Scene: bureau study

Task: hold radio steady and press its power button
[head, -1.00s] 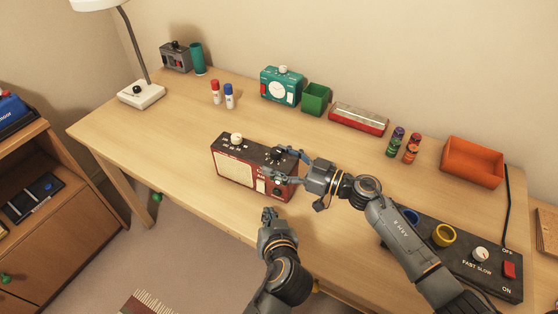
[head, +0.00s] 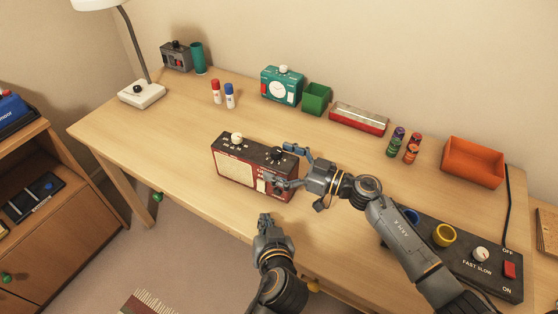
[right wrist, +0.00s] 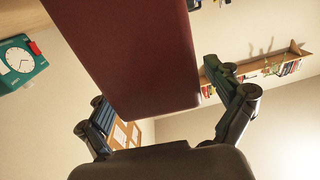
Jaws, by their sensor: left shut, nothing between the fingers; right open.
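The red radio (head: 240,172) stands upright near the front edge of the desk, with a dark top panel, a white knob (head: 236,137) and a black knob. My right gripper (head: 282,167) is open at the radio's right end, one finger behind it and one in front. In the right wrist view, the radio's dark red end (right wrist: 135,60) sits between the spread fingers of the gripper (right wrist: 165,125), apart from them as far as I can see. My left gripper (head: 265,218) is shut and empty, in front of and below the radio. The power button cannot be made out for certain.
A black control panel (head: 470,262) with a yellow ring and red switch lies at the right, under my right arm. A teal clock (head: 281,87), green box (head: 316,98) and orange tray (head: 472,162) stand along the back.

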